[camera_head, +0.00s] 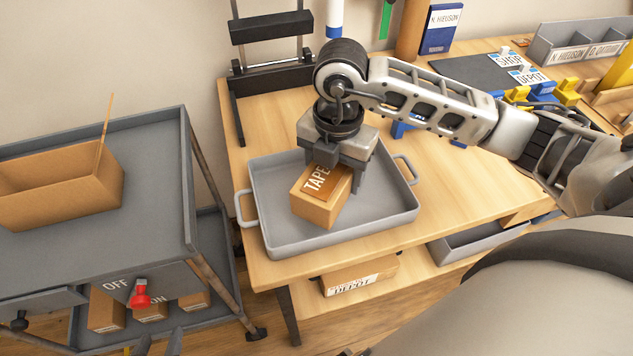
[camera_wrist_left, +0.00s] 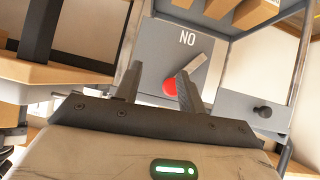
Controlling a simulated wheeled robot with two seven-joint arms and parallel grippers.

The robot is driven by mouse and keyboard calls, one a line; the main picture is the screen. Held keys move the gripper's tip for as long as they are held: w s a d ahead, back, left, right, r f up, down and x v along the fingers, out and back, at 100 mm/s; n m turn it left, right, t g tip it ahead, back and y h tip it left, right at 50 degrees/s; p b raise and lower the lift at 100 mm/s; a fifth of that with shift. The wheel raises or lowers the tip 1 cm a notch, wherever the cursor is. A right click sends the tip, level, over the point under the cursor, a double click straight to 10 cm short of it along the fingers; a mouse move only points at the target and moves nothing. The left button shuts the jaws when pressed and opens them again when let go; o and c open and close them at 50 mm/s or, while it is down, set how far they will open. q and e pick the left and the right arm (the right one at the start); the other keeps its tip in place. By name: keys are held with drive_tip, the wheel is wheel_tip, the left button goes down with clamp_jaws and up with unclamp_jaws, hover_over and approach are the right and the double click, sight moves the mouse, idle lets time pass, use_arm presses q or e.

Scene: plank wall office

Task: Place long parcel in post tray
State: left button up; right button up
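A brown cardboard parcel (camera_head: 316,209) with TAPE lettering on its top is over the grey two-handled tray (camera_head: 285,239) on the wooden table. It looks to be inside the rim; whether it rests on the tray floor is unclear. My right gripper (camera_head: 340,165), on the arm from the right, points down at the parcel's far end. Its fingers overlap the parcel, and their grip is partly hidden. My left gripper (camera_wrist_left: 153,90) is open and empty before the cart's red knob (camera_wrist_left: 170,88). Only its dark fingertips show at the head view's bottom left (camera_head: 158,346).
A grey cart (camera_head: 160,128) at left carries an open cardboard box (camera_head: 60,205). Its front has the red knob (camera_head: 140,296) between OFF and ON; boxes sit below. A DEPOT box (camera_head: 360,276) lies under the table. The table's right front is clear; sorters and signs stand behind.

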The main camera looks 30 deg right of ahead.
drive_tip(key=shift+w+f, duration=0.4)
drive_tip(key=shift+f, duration=0.1)
drive_tip(key=shift+w+f+b, duration=0.1)
drive_tip(key=shift+f+b, duration=0.25)
drive_tip(key=shift+b, duration=0.2)
drive_tip(key=f, duration=0.1)
drive_tip(key=f+b, duration=0.2)
drive_tip(key=shift+w, duration=0.25)
drive_tip(key=shift+f, duration=0.15)
drive_tip(key=shift+r, duration=0.2)
drive_tip(key=shift+f, duration=0.2)
use_arm(q)
drive_tip(key=shift+w+d+f+n+t, duration=0.2)
drive_tip(key=shift+w+f+n+t, duration=0.1)
drive_tip(key=shift+w+f+n, duration=0.25)
use_arm(e)
drive_tip(key=o, duration=1.2)
drive_tip(key=shift+s, duration=0.1)
use_arm(q)
drive_tip(key=shift+s, duration=0.1)
